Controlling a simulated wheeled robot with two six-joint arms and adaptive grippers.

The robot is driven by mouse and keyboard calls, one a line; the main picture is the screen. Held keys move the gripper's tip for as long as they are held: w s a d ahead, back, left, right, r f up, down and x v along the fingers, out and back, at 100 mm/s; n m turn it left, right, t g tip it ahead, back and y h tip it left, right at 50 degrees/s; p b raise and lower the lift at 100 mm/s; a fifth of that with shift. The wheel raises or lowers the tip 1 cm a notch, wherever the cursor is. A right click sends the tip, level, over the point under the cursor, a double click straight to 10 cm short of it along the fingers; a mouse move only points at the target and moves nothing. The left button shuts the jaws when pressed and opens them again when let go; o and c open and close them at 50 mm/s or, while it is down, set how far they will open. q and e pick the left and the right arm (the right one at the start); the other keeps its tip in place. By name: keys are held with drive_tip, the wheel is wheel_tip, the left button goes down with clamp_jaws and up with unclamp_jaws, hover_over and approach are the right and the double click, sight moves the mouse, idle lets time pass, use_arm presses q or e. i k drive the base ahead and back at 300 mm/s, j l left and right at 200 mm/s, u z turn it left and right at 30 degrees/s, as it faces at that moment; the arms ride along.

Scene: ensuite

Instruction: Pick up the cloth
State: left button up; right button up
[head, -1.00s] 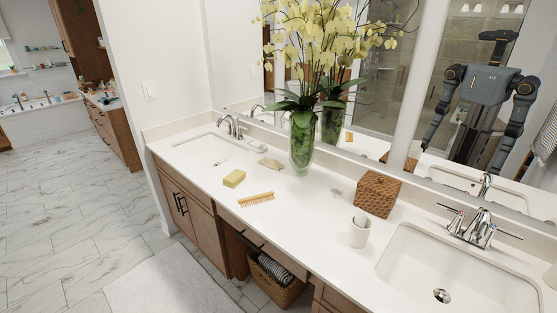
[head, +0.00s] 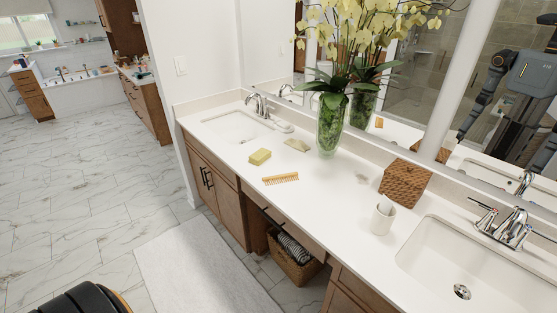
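A flat beige piece (head: 297,145) lies on the white counter, right of the far sink; it may be a cloth or a soap, too small to tell. A striped grey and white folded cloth or towel (head: 292,248) sits in a wicker basket (head: 300,270) in the open space under the counter. Neither of my grippers is in view. A black rounded part of mine with an orange edge shows at the bottom left.
On the counter (head: 325,195) are a yellow sponge (head: 260,156), a comb (head: 280,179), a plant vase (head: 330,130), a white cup (head: 383,218) and a brown tissue box (head: 405,182). A white rug (head: 200,275) lies on open marble floor at left.

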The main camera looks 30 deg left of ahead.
sight(262, 155)
drive_tip(key=i+j+z, duration=0.1)
drive_tip(key=j, duration=0.3)
drive_tip(key=i+j+z, duration=0.1)
drive_tip(key=j, duration=0.35)
drive_tip(key=i+j, duration=0.2)
drive_tip(key=j, duration=0.2)
drive_tip(key=i+j+z, duration=0.15)
drive_tip(key=j, duration=0.3)
drive_tip(key=j+z, duration=0.1)
drive_tip(key=j, duration=0.3)
